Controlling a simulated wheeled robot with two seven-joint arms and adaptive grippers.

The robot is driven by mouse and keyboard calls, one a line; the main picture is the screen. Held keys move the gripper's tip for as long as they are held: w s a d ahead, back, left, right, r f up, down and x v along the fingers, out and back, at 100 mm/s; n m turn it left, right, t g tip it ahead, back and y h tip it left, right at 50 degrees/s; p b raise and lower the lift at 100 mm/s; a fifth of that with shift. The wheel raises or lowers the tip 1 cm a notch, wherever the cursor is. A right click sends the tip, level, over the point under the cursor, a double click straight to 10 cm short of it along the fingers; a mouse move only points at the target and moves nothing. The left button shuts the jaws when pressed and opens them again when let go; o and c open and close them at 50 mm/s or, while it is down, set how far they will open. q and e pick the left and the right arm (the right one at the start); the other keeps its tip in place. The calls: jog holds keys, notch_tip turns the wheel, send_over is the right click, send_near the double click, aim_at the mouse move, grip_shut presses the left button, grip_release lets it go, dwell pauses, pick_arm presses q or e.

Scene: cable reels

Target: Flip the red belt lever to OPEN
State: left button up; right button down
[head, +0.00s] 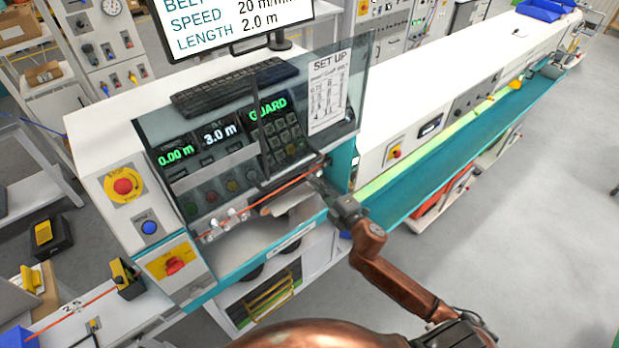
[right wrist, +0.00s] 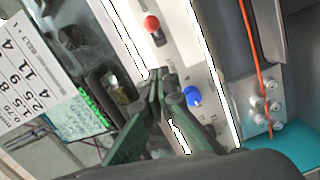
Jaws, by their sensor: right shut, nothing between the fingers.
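A lever with a red ball knob (right wrist: 152,22) sits on a white panel strip in the right wrist view. I cannot make it out in the head view, where the guard and my arm cover that area. My right gripper (head: 318,184) is at the front right of the cable machine, near the orange cable. In the right wrist view its dark green fingers (right wrist: 160,78) are shut and empty. Their tips lie between the red knob and a blue knob (right wrist: 192,96), appearing apart from the red one. My left gripper is not in view.
A clear guard (head: 345,60) stands over the keypad and displays. An orange cable (head: 262,192) runs along the front past silver rollers (right wrist: 270,105). A stop button (head: 123,187) and a red switch (head: 174,264) are at left.

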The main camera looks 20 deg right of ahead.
jog(key=s+d, duration=0.1)
jog(key=s, duration=0.1)
jog(key=s+d+b, duration=0.1)
jog(key=s+d, duration=0.1)
jog(key=shift+s+d, duration=0.1)
jog(key=shift+d, duration=0.15)
jog(key=shift+r, duration=0.1)
